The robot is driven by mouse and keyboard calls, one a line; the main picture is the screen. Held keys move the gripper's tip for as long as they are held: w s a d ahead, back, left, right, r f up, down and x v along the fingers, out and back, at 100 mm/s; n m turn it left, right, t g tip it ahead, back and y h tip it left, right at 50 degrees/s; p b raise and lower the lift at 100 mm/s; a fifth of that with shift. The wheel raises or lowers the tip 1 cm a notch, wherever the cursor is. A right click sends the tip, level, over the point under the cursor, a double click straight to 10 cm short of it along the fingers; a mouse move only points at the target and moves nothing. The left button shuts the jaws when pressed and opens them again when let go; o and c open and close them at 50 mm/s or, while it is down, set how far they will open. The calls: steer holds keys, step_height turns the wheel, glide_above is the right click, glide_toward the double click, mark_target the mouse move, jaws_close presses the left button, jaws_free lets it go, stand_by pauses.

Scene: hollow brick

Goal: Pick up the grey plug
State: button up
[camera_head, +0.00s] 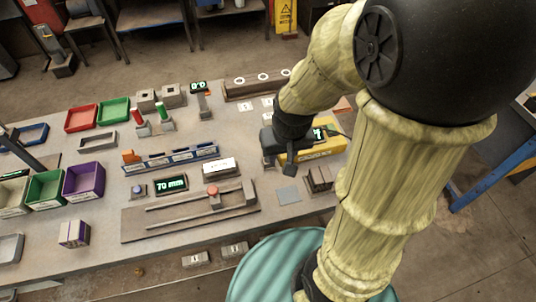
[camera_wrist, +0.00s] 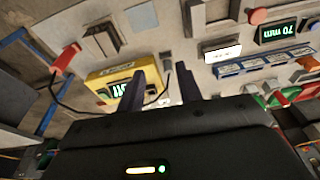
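I cannot surely pick out the grey plug in either view. In the head view my gripper (camera_head: 288,168) points down over the right part of the bench, beside a yellow instrument (camera_head: 322,149) with a lit display. The instrument also shows left of the fingers in the wrist view (camera_wrist: 112,88). My arm hides part of the bench.
The bench (camera_head: 100,245) holds red (camera_head: 81,118), green (camera_head: 45,189) and purple (camera_head: 83,181) bins at left. A railed fixture (camera_head: 190,212) and a 70 mm display (camera_head: 171,185) stand mid-bench. A flat grey square (camera_head: 288,195) and brown blocks (camera_head: 320,179) lie near my gripper.

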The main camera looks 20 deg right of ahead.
steer(key=w+m+g+p, duration=0.2)
steer(key=w+m+p, duration=0.2)
steer(key=w, duration=0.9)
steer(key=shift+w+r+m, duration=0.25)
steer(key=shift+r+m, duration=0.05)
steer(key=shift+m, duration=0.1)
step_height(320, 180, down, 12)
steer(key=shift+a+r+p, duration=0.1)
steer(key=shift+p, duration=0.9)
steer(key=shift+f, duration=0.2)
steer(key=shift+s+f+p, duration=0.15)
steer(key=shift+f+p, duration=0.7)
steer(key=shift+f, duration=1.75)
